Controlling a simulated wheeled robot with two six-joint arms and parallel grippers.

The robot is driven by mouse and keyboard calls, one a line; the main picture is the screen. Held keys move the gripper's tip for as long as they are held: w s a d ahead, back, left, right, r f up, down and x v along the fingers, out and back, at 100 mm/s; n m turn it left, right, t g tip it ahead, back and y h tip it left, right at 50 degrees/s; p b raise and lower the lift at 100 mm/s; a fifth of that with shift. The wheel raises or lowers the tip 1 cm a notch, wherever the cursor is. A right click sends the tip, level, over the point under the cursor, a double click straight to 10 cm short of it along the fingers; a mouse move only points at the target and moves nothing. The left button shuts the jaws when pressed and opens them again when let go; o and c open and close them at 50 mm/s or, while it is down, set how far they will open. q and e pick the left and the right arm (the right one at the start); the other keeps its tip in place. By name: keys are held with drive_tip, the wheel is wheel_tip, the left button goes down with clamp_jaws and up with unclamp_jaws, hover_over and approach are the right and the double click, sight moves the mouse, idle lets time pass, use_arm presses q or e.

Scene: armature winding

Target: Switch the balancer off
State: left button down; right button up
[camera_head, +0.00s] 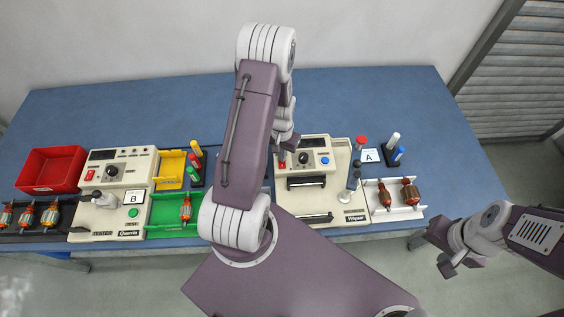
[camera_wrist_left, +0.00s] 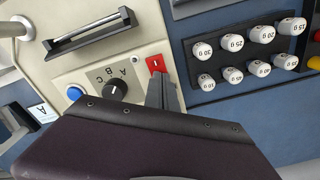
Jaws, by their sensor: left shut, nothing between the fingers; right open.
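The balancer (camera_head: 330,222) is the cream machine right of centre on the blue bench. Its red rocker switch (camera_head: 282,162) is at the upper left of its panel, and the switch also shows in the left wrist view (camera_wrist_left: 156,64). A black A-B-C knob (camera_wrist_left: 117,89) and a blue button (camera_wrist_left: 75,92) are beside it. My left gripper (camera_head: 285,150) is shut and empty, its tips (camera_wrist_left: 160,80) right at the red switch; I cannot tell whether they touch it. The lower part of the switch is hidden by the fingers. My right gripper (camera_head: 443,255) is open and empty, off the bench's front right.
Several white weights (camera_wrist_left: 232,43) stand in a dark rack beside the balancer. A tester (camera_head: 108,218) with its own red switch stands on the left, near a red bin (camera_head: 50,170) and green tray (camera_head: 165,212). A white tray (camera_head: 395,213) with armatures is on the right.

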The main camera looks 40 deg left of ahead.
use_arm(q)
wheel_tip(320, 180, up, 7)
drive_tip(key=p, duration=0.5)
drive_tip(key=shift+p, duration=0.3)
drive_tip(key=shift+f, duration=0.1)
drive_tip(key=shift+w+d+f+b, duration=0.2)
drive_tip(key=shift+b, duration=0.1)
drive_tip(key=w+d+r+m+t+b, duration=0.3)
drive_tip(key=w+d+r+b, duration=0.15)
drive_tip(key=d+r, duration=0.2)
drive_tip(key=s+d+r+n+g+b, duration=0.1)
drive_tip(key=s+d, duration=0.5)
drive_tip(key=s, duration=0.7)
drive_tip(key=shift+d+r+g+b, duration=0.15)
drive_tip(key=shift+r+g+b, duration=0.05)
drive_tip(key=shift+g+b, duration=0.25)
